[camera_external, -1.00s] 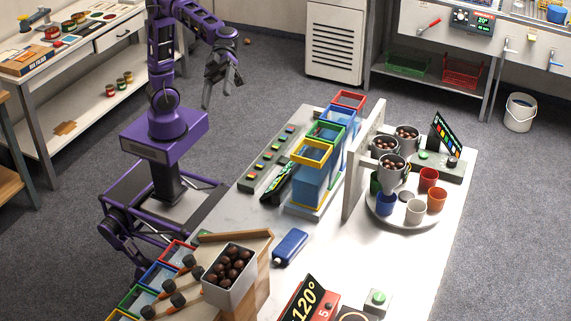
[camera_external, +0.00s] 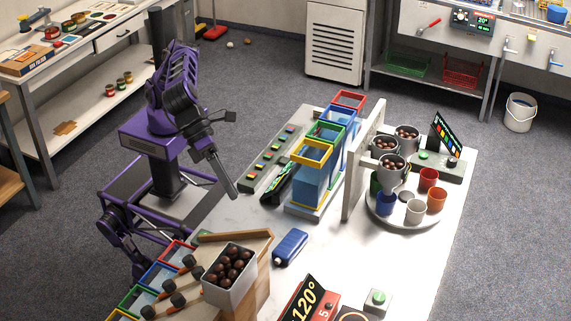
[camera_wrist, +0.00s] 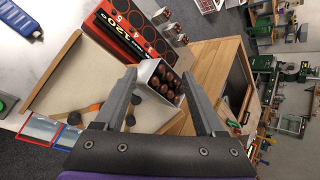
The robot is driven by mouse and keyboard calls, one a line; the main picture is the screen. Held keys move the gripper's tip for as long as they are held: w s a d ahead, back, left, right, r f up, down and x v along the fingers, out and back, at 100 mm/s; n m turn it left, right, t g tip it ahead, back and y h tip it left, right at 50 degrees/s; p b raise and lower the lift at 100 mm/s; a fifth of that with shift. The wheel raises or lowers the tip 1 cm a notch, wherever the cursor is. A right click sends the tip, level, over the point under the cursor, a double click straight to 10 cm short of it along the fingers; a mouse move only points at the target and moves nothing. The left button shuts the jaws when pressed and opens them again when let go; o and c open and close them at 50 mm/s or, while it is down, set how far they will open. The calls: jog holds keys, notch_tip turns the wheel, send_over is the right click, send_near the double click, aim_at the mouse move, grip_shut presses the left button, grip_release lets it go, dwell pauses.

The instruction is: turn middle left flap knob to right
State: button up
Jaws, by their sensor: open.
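Several dark flap knobs with orange parts sit on the sloped wooden board at the lower left of the outside view; the middle one (camera_external: 178,300) is beside the grey bin of chestnuts (camera_external: 229,289). In the wrist view, a dark knob (camera_wrist: 75,116) and its orange part (camera_wrist: 97,106) show left of my gripper's left finger, which hides part of the row. My gripper (camera_external: 231,192) is open and empty, above and behind the board, over the left table edge. In the wrist view, my gripper (camera_wrist: 163,88) has the bin (camera_wrist: 146,78) between its fingers in the picture, clearly beyond them.
Red (camera_external: 178,252), blue and green frames line the board's left side. A red 120° panel (camera_external: 303,301) stands to the right. Tall coloured-rim hoppers (camera_external: 312,152) stand farther back.

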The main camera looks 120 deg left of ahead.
jog(key=s+d+f+m+g+y, duration=0.1)
jog(key=s+d+f+m+g, duration=0.15)
jog(key=s+d+f, duration=0.35)
jog(key=s+d+f+m+g+y, duration=0.1)
jog(key=s+f+m+y, duration=0.2)
jog(key=s, duration=0.6)
jog(key=m+h+b, duration=0.1)
jog(key=m+b, duration=0.1)
jog(key=b, duration=0.2)
send_near(197, 270)
jog(key=shift+n, duration=0.25)
jog(key=x, duration=0.9)
jog(key=shift+f, duration=0.2)
grip_shut()
